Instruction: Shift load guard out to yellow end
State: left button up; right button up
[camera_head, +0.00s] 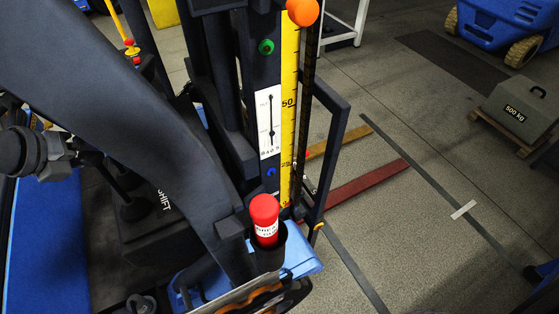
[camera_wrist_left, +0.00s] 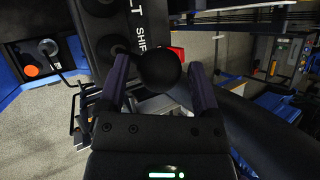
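In the left wrist view my left gripper (camera_wrist_left: 158,66) has its two dark fingers on either side of a black ball knob (camera_wrist_left: 158,75). Whether the fingers press on it is not clear. The lettering SHIFT (camera_wrist_left: 159,44) is just above the knob; it also shows on the dark panel in the head view (camera_head: 166,201). I cannot clearly make out the gripper in the head view. A dark upright frame (camera_head: 338,135), possibly the load guard, stands beside the mast's yellow scale (camera_head: 288,110). A mustard bar (camera_head: 340,138) and a red bar (camera_head: 370,183) lie low to its right. My right gripper is not in view.
A red cylinder (camera_head: 265,212) stands in a dark holder by a blue part (camera_head: 302,258). A grey 500 kg block (camera_head: 520,108) sits on a pallet at right. Open floor lies right of the mast.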

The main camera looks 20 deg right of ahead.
pick_arm(q)
jog(key=shift+o, duration=0.8)
jog(key=p+v, duration=0.3)
jog(key=v, duration=0.7)
